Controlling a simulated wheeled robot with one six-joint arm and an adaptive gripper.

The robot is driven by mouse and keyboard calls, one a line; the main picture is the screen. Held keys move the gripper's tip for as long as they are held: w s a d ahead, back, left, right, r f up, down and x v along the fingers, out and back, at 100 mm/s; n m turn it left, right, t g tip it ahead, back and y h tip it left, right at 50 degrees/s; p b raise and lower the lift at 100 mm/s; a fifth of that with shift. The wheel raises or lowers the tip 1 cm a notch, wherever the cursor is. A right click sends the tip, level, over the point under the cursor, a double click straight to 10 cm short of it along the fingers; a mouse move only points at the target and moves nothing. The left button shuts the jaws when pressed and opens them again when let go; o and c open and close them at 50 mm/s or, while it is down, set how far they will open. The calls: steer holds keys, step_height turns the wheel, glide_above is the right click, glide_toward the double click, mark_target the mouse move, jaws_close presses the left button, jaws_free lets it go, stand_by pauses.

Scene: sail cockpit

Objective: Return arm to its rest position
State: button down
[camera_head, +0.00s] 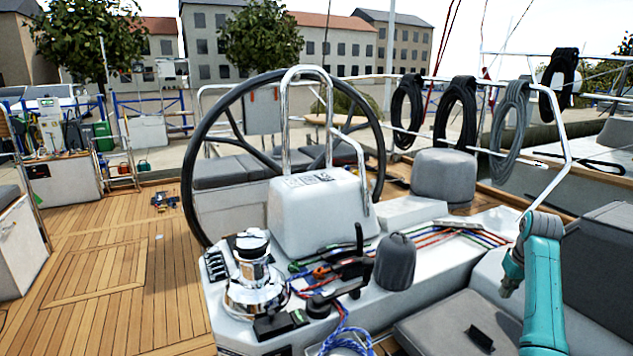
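My arm is teal and stands at the right edge of the head view, over the grey seat cushions. It rises from the bottom edge and bends at the top, with its end pointing down. My gripper (508,288) is small and dark at the lower end of the wrist. Its fingers are too small to tell open from shut, and I see no object in it.
A steering wheel (194,170) and white pedestal (325,215) stand centrally. A chrome winch (255,280), ropes (345,335) and a grey-covered winch (395,262) sit left of my arm. A steel rail (562,125) is behind it. The teak deck (110,260) is mostly clear.

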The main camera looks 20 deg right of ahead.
steer(key=w+a+f+n+t+h, duration=0.1)
steer(key=a+f, duration=0.8)
steer(key=f, duration=0.2)
steer(key=a+f+t+h, duration=0.1)
steer(key=a+f+t, duration=0.1)
steer(key=a+f, duration=0.8)
steer(key=s+a+f+n+t, duration=0.1)
steer(key=s+a+f, duration=0.4)
steer(key=a, duration=0.3)
steer(key=s+a+f+t, duration=0.1)
steer(key=s+a+f, duration=0.45)
steer(key=a, duration=0.35)
steer(key=s+a+r+n+t, duration=0.1)
steer(key=s+a+r+t, duration=0.15)
steer(key=s+a, duration=0.55)
steer(key=s+a+r+t, duration=0.25)
steer(key=s+a, duration=0.35)
steer(key=s, duration=0.3)
steer(key=s+a+r+n+t+y, duration=0.1)
steer(key=s+a+r, duration=0.1)
steer(key=s+r, duration=0.5)
steer(key=s+a+r+n+t+y, duration=0.1)
steer(key=s+a+r+y, duration=0.1)
steer(key=s+r, duration=0.5)
step_height(320, 180, up, 5)
steer(key=shift+a+f+t, duration=0.15)
steer(key=shift+a+t, duration=0.15)
steer(key=shift+a, duration=0.2)
